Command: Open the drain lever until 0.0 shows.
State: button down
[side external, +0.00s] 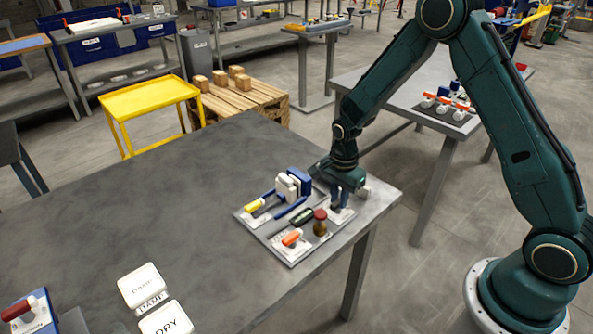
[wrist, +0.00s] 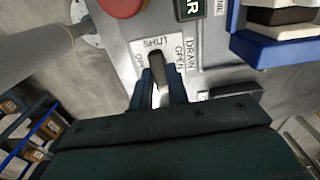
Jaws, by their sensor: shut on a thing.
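The drain lever (wrist: 155,62) is a dark, narrow handle on a pale plate (wrist: 178,44) marked SHUT, OPEN and DRAIN in the wrist view. The lever points toward the SHUT mark, with OPEN lettering to either side. My gripper (wrist: 160,84) is shut on the lever, one finger on each side. In the side view my gripper (side external: 338,197) is low over the right end of the press unit (side external: 273,236), and the lever is hidden there. A dark green display (side external: 302,215) sits mid-unit; its reading is too small to tell, and the wrist view shows only its edge (wrist: 187,8).
A red-topped post (side external: 320,221) stands close to my gripper; its red top (wrist: 122,5) shows in the wrist view. An orange handle (side external: 291,237), a yellow handle (side external: 254,205) and blue-and-white plates (side external: 293,185) are nearby.

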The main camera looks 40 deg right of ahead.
jog(key=n, duration=0.4)
jog(key=shift+n, duration=0.4)
jog(key=n, duration=0.4)
jog(key=shift+n, duration=0.3)
jog(key=n, duration=0.4)
jog(key=shift+r+n, duration=0.1)
jog(key=shift+n, duration=2)
jog(key=c, duration=1.4)
grip_release()
jog(key=shift+o, duration=0.2)
